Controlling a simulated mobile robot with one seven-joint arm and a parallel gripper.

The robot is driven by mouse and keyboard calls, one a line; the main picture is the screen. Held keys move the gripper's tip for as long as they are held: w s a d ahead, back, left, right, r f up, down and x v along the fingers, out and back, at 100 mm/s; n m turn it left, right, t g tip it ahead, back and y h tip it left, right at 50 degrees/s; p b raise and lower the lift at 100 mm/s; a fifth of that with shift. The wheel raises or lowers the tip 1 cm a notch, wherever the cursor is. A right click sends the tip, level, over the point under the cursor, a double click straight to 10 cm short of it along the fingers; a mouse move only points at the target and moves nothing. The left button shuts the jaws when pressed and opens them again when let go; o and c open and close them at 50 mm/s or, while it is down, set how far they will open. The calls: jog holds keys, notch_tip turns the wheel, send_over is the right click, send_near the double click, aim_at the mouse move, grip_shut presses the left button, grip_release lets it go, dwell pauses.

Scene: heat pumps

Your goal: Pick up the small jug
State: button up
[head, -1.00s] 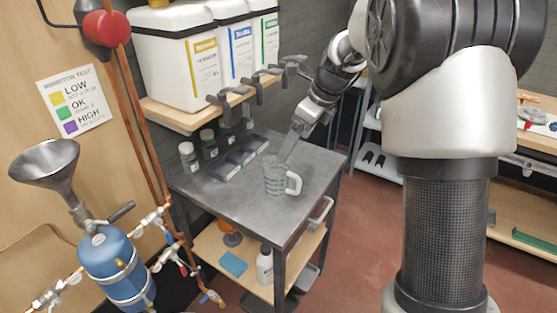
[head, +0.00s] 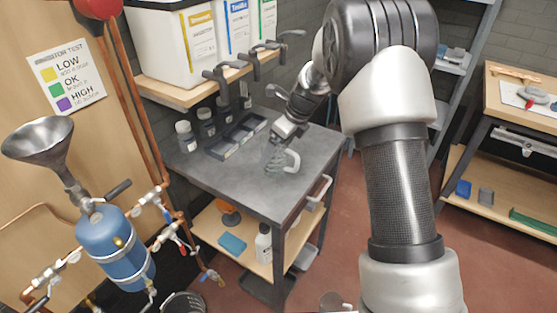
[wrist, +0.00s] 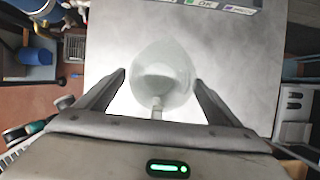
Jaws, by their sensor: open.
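The small jug (head: 274,160) is clear, grey-tinted and upright on the dark metal top of the cart (head: 240,182). Its white handle points right in the head view. My gripper (head: 280,145) is at the jug, coming in from above and behind it, and partly covers its top. In the wrist view the jug (wrist: 165,72) lies between the two spread fingers of my gripper (wrist: 160,77), with its handle towards the palm. A gap shows beside each finger, and the jaws are not closed on the jug.
The front of the cart top is clear.

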jog(key=x, duration=0.3)
jog(key=shift+w+f, duration=0.1)
jog(key=shift+f, duration=0.1)
jog(key=shift+c, duration=0.2)
jog(key=c, duration=1.2)
jog(key=shift+o, duration=0.2)
jog(key=shift+r, duration=0.1)
